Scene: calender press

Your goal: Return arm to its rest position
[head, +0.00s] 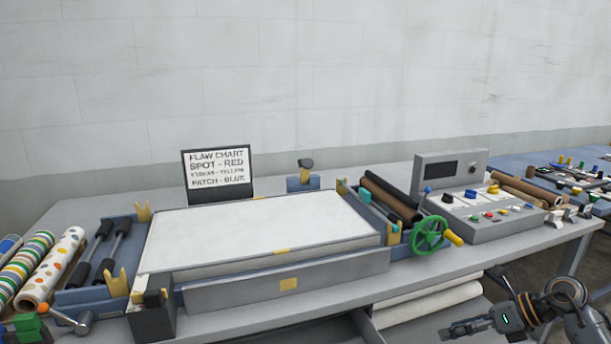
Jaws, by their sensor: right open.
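My right gripper (452,328) is at the lower right, in front of the bench's front edge and low beside the rolls under the bench. It points left, is open and holds nothing. Parts of my right arm show behind it at the right edge of the picture. My left gripper is not in view. The press bed (255,235) is a flat white surface on the grey bench (225,323), apart from my right gripper.
A control console (485,220) with knobs and a green handwheel (428,235) stand right of the bed. A flaw chart (217,175) stands behind it. Patterned rolls (50,270) lie at left.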

